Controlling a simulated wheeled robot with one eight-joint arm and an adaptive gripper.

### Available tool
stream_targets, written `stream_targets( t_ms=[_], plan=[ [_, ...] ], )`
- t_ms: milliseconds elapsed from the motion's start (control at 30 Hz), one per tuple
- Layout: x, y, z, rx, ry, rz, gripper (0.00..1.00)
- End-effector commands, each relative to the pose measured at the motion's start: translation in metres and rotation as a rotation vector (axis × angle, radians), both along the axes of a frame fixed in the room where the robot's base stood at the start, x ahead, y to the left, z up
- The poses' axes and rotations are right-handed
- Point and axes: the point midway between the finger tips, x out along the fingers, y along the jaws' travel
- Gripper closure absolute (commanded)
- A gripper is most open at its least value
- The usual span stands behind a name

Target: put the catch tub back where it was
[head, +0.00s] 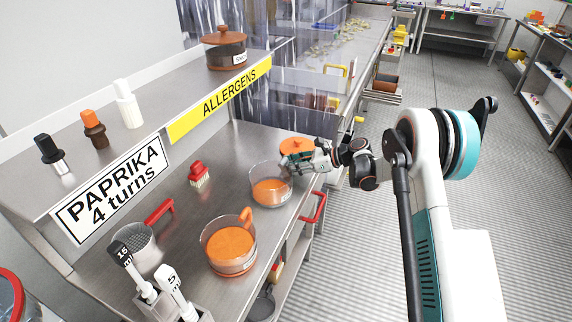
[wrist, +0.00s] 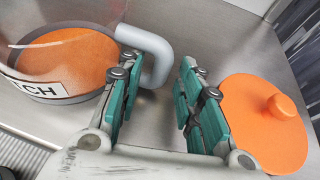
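The catch tub (head: 267,185) is a clear round tub holding orange powder, standing on the lower steel counter. In the wrist view the tub (wrist: 62,92) shows part of its label, ending in "CH", and a grey handle (wrist: 160,55). My gripper (head: 287,167) is at the tub's right side. In the wrist view my gripper (wrist: 158,85) is open, its green-padded fingers apart.
An orange knobbed lid (head: 297,146) lies close behind my gripper; it also shows beside the right finger (wrist: 262,125). A second tub with an orange handle (head: 230,247), a red brush (head: 199,174) and a sieve (head: 135,243) stand nearby. The "PAPRIKA 4 turns" shelf sign (head: 112,188) overhangs the left.

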Motion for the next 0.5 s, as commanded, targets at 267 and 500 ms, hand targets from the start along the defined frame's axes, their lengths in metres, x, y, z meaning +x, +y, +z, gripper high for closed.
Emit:
stream_targets(
  t_ms=[267, 500],
  plan=[
    [-0.008, -0.060, 0.026, 0.000, -0.001, -0.004, 0.67],
    [-0.015, -0.095, 0.040, 0.000, -0.001, -0.002, 0.67]
  ],
)
